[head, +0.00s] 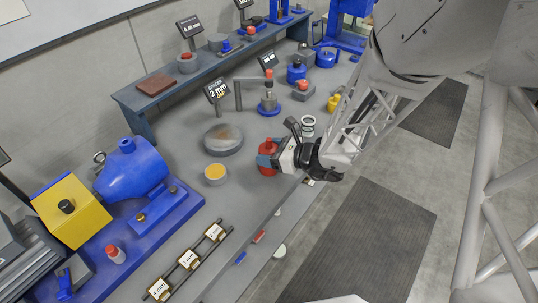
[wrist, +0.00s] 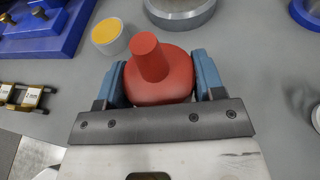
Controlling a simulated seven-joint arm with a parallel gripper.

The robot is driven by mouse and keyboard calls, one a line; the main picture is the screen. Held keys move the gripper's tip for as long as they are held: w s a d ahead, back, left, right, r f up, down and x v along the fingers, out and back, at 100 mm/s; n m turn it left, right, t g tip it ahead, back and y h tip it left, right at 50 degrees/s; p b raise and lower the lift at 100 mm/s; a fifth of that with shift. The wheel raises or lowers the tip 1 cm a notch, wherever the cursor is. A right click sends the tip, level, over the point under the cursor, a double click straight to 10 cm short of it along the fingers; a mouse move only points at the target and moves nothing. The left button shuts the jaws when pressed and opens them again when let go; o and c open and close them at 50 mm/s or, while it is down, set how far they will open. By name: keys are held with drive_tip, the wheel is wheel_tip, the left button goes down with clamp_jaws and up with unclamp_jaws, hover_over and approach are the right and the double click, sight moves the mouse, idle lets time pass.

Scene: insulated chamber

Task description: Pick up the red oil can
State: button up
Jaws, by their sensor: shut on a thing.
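The red oil can (head: 267,147) stands near the front edge of the grey bench, and a blue finger of my gripper (head: 265,161) overlaps it in the head view. In the wrist view the oil can (wrist: 158,75) is a rounded red body with a tapered spout, set between the two blue fingers of my gripper (wrist: 158,82). The fingers are shut on its sides. The can's lower part is hidden by the gripper, and I cannot tell whether its base touches the bench.
A yellow-topped grey cup (head: 215,174) stands left of the can. A round grey plate (head: 223,139) lies behind it. A blue-based stand (head: 268,105) is further back. A blue machine (head: 135,170) and brass-coloured blocks (head: 188,260) are at left. The bench edge is close on the right.

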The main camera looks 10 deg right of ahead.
sight(269, 138)
drive_tip(key=shift+r, duration=0.15)
drive_tip(key=shift+r, duration=4.9)
drive_tip(key=shift+w, duration=0.15)
drive_tip(key=shift+w+d+r+n+g+y, duration=0.15)
drive_tip(key=shift+w+d+n+g, duration=0.15)
drive_tip(key=shift+w, duration=0.25)
drive_tip(key=shift+w+d+n+g+y, duration=0.2)
drive_tip(key=shift+w+d+g, duration=0.1)
drive_tip(key=shift+w, duration=0.25)
drive_tip(key=w+d+f+n+g, duration=0.3)
drive_tip(key=w+d+n+g, duration=0.3)
drive_tip(key=d, duration=0.5)
drive_tip(key=w+d+f+n+g, duration=0.3)
drive_tip(key=w+d+n+g, duration=0.2)
drive_tip(key=w+d+g, duration=0.3)
drive_tip(key=w+d, duration=0.1)
drive_tip(key=d, duration=0.2)
drive_tip(key=shift+w+n, duration=0.25)
drive_tip(key=shift+n, duration=0.15)
drive_tip(key=shift+w+a+f+n+g+h, duration=0.15)
drive_tip(key=shift+a+f+n+g+h, duration=0.15)
drive_tip(key=shift+n+g+h, duration=0.3)
drive_tip(key=shift+w+a+f+n+g+h, duration=0.2)
drive_tip(key=shift+f+n+g+h, duration=0.25)
drive_tip(key=shift+g, duration=0.25)
